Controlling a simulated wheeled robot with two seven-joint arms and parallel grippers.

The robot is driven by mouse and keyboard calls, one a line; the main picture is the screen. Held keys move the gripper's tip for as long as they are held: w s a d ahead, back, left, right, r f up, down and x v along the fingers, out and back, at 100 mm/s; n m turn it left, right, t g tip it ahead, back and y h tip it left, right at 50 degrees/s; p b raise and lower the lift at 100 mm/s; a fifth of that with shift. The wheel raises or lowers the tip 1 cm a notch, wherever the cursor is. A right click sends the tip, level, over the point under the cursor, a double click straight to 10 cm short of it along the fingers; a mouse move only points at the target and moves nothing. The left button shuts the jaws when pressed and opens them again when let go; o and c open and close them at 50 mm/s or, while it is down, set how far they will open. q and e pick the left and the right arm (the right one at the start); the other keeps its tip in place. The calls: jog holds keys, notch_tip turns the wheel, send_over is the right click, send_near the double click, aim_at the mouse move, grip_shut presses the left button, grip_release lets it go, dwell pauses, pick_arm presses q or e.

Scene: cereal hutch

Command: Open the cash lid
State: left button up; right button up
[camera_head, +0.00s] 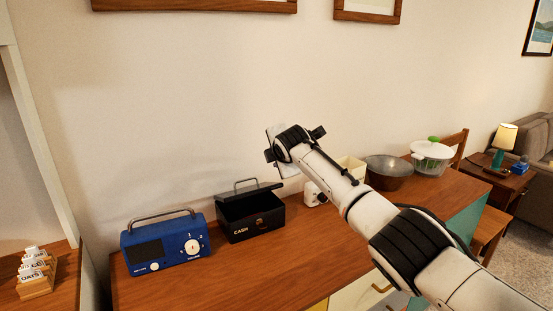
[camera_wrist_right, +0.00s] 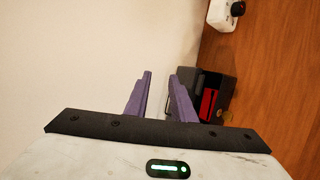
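The black cash box (camera_head: 236,230), marked CASH, stands on the wooden counter. Its lid (camera_head: 262,190), with a handle on top, is raised at the back, and a dark opening shows below it. In the right wrist view the cash box (camera_wrist_right: 228,92) shows a red thing inside, and its interior is partly exposed. My right gripper (camera_wrist_right: 160,73) is open, with two purple fingers apart and nothing visible between them. In the head view it is above and right of the box, its fingers mostly hidden by the wrist. My left gripper is not in view.
A blue radio (camera_head: 165,245) stands close left of the box. The counter (camera_head: 285,265) in front is clear. The wall is behind.

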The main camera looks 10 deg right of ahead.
jog(key=shift+f, duration=0.15)
jog(key=shift+s, duration=0.1)
jog(key=b+v, duration=0.1)
jog(key=v, duration=0.9)
dwell(0.4)
